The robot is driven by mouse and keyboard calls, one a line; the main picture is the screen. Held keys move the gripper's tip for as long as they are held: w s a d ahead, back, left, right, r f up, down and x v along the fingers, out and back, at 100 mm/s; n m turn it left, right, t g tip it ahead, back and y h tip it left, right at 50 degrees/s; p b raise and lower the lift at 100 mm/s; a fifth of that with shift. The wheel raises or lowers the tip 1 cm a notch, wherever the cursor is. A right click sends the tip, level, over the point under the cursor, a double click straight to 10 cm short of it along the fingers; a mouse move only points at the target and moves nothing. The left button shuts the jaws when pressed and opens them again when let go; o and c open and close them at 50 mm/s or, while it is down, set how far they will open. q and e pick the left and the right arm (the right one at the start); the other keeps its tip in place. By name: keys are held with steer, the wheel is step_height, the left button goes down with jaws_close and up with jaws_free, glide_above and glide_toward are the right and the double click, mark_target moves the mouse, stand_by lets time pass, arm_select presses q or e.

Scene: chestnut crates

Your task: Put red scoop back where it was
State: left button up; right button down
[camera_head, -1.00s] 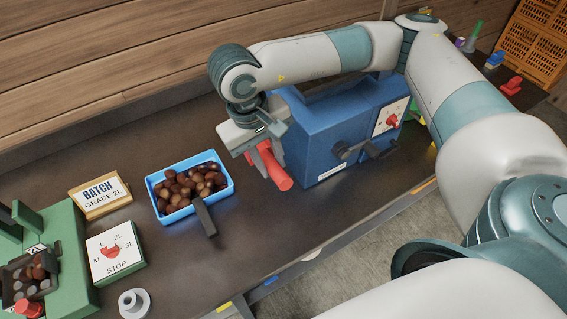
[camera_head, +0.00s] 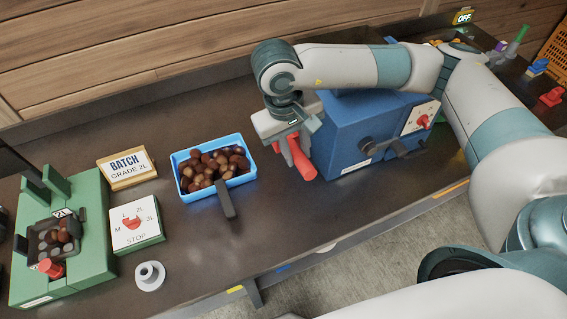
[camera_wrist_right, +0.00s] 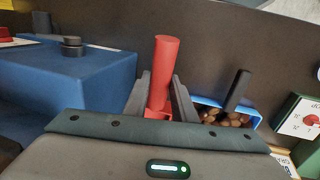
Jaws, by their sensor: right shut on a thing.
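My right gripper (camera_head: 290,150) is shut on the red scoop, whose red handle (camera_head: 302,160) sticks out toward the front. It is above the dark bench, beside the left end of the blue machine (camera_head: 345,140). In the right wrist view the red handle (camera_wrist_right: 163,75) stands between the two grey fingers (camera_wrist_right: 160,98). The scoop's bowl is hidden by the gripper in both views. I cannot tell whether the scoop touches the bench. My left gripper is not in view.
A blue tray (camera_head: 200,197) of chestnuts with a dark handle lies left of the gripper. Further left are a BATCH sign (camera_head: 128,168), a dial box marked STOP (camera_head: 137,222), a green machine (camera_head: 80,255) and a white round piece (camera_head: 150,276). Bare bench (camera_head: 300,220) lies in front.

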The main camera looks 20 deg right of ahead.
mark_target(295, 149)
steer(key=f, duration=0.2)
steer(key=w+f, duration=0.1)
steer(key=shift+w+d+f, duration=0.1)
steer(key=shift+d, duration=0.25)
steer(key=shift+w+d+f, duration=0.2)
steer(key=shift+d+f, duration=0.1)
steer(key=shift+f, duration=0.15)
steer(key=shift+f+p, duration=0.4)
steer(key=shift+f, duration=2.5)
steer(key=shift+f, duration=0.1)
step_height(295, 149, down, 3)
steer(key=shift+f+p, duration=0.15)
steer(key=shift+p, duration=0.45)
steer(key=shift+f, duration=0.35)
